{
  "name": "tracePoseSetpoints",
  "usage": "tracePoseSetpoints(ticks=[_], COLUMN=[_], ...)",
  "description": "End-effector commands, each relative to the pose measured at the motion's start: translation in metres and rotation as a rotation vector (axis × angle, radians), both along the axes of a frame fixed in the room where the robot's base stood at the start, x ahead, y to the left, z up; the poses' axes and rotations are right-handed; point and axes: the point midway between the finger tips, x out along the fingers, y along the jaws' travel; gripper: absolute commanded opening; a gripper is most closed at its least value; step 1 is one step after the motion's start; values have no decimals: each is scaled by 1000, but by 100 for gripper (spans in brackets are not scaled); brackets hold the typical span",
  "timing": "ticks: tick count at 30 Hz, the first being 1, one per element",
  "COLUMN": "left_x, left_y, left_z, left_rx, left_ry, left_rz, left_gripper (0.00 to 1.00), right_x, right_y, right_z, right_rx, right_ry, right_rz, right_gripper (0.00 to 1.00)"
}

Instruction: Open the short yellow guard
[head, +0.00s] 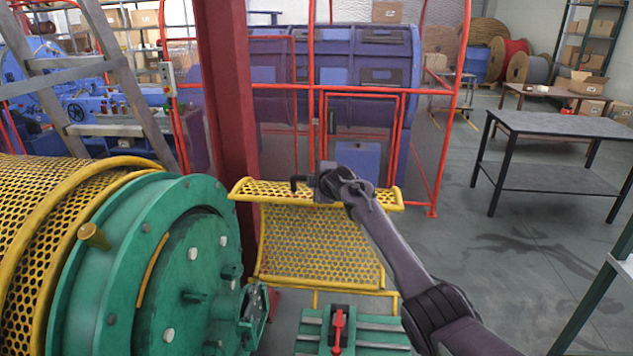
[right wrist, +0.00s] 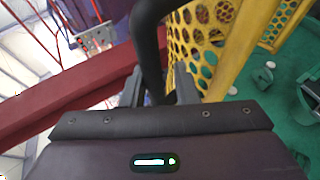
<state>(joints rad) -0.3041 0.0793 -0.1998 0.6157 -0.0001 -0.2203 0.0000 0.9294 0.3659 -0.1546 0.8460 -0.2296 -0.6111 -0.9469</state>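The short yellow guard (head: 322,245) is a mesh panel with a yellow tube frame and a curved top lip, in the middle of the head view beyond the green slotted base. A black bent handle (head: 297,184) shows at its top edge. My right gripper (head: 322,184) is at that edge with its fingers around the handle. In the right wrist view the black handle (right wrist: 150,38) runs between the fingers of my right gripper (right wrist: 158,88), which look shut on it. The guard's yellow mesh (right wrist: 203,40) is just right of them. My left gripper is not in view.
A green drum flange (head: 195,265) with a longer yellow mesh guard (head: 25,230) stands at the left. A dark red post (head: 228,120) rises close behind the guard. Red railings (head: 447,120) stand further back. Open floor and a dark table (head: 560,125) lie to the right.

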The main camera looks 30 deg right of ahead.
Motion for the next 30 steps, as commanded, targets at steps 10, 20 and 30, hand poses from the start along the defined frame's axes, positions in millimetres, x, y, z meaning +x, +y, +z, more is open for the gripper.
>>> tracePoseSetpoints(ticks=[10,20,30], left_x=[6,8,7], left_y=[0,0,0], left_z=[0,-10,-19], left_rx=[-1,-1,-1], left_ry=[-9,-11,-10], left_rz=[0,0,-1], left_gripper=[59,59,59], right_x=[-3,-34,-65], right_y=[0,5,10], right_z=[0,14,31], right_rx=[0,-2,0], right_ry=[1,-1,0], right_rz=[0,1,0], right_gripper=[25,25,25])
